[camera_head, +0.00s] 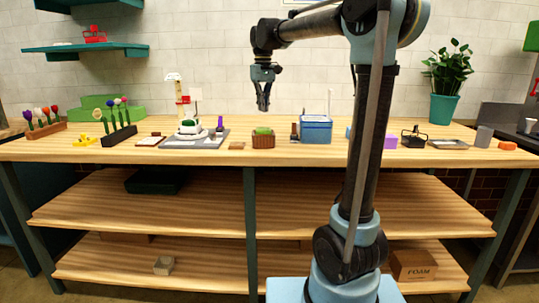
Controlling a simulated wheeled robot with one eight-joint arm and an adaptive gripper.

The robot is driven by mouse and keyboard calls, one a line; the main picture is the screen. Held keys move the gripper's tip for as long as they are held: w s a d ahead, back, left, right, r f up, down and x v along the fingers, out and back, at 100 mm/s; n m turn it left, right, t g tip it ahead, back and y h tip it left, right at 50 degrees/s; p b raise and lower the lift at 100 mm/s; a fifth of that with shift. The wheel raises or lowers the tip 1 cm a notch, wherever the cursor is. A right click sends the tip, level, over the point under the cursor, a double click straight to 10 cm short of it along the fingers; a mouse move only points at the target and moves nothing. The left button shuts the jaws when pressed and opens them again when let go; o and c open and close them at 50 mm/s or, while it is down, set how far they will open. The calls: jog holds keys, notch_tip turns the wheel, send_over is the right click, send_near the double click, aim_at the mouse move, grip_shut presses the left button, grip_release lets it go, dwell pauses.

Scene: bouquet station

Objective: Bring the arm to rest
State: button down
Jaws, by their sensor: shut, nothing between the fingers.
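My gripper (263,101) hangs from my arm above the back middle of the wooden bench. It points down, with its fingers shut and nothing held. It is clear of the things on the bench top. My arm rises at the right of centre, bends over at the top and reaches left to the gripper. My arm hides part of the bench's right half.
Below the gripper stand a small brown basket (263,140) and a blue box (316,130). To the left are a grey tray (215,141) with a white device and flower racks (119,135). A potted plant (445,106) stands at the right. Shelves (115,49) hang at upper left.

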jog(key=s+d+f+m, duration=0.1)
jog(key=s+d+f, duration=0.4)
jog(key=s+d, duration=0.35)
jog(key=s+d+f+m, duration=0.1)
jog(key=s+d+f, duration=0.3)
jog(key=s+f, duration=0.3)
jog(key=s+d+f+m+t, duration=0.1)
jog(key=s+d+f, duration=0.3)
jog(key=s+f, duration=0.4)
jog(key=s+d+f+m+t, duration=0.1)
jog(key=s+d+f+m, duration=0.1)
jog(key=s+d+f, duration=0.3)
jog(key=s+f, duration=0.3)
jog(key=f, duration=0.2)
jog(key=shift+s+f, duration=0.15)
jog(key=shift+f, duration=0.1)
jog(key=shift+w+f, duration=0.2)
jog(key=shift+w, duration=0.25)
